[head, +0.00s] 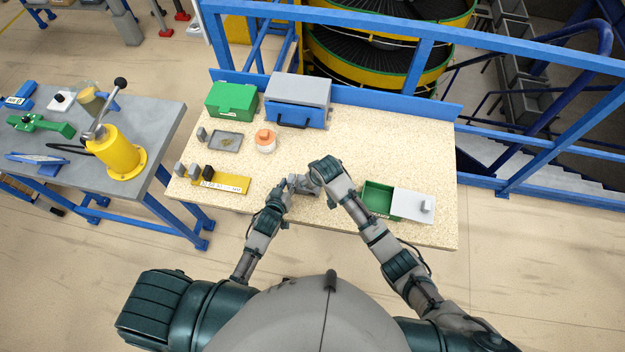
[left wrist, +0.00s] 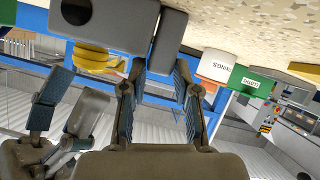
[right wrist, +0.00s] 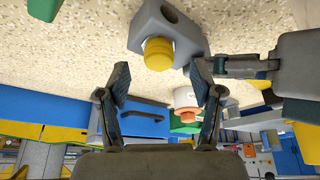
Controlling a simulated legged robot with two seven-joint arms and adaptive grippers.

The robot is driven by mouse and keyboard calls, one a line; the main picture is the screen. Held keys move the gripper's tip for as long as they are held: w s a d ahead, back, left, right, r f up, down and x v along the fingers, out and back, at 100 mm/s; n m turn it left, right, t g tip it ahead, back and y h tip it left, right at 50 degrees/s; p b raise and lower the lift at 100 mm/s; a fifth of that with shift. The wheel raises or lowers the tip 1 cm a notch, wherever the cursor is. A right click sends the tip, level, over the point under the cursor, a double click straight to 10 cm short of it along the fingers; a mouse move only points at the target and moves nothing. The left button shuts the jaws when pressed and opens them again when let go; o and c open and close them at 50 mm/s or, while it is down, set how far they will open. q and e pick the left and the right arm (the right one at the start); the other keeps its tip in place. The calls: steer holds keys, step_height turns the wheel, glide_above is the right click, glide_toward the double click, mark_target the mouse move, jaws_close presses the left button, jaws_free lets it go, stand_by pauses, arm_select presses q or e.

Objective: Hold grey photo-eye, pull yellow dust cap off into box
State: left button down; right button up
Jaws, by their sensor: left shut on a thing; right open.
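The grey photo-eye (right wrist: 184,30) has a dark round hole in its face and a yellow dust cap (right wrist: 158,54) on a stub at its side. My left gripper (left wrist: 160,85) is shut on the narrower grey part of the photo-eye, which it holds above the table; the cap is not clear in the left wrist view. My right gripper (right wrist: 160,85) is open, its fingertips close below the cap and either side of it, with nothing between them. In the head view the two grippers meet near the table's front middle. A small green box (head: 368,208) with a white sliding lid stands at right.
A yellow rack (head: 235,184) with grey and black blocks lies left. Behind are a grey tray (head: 227,148), a white-and-orange jar (head: 265,146), a green case (head: 232,98) and a blue-grey toolbox (head: 297,112). The board right of the toolbox is clear.

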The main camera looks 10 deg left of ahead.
steer(key=shift+x, duration=1.35)
jaws_close()
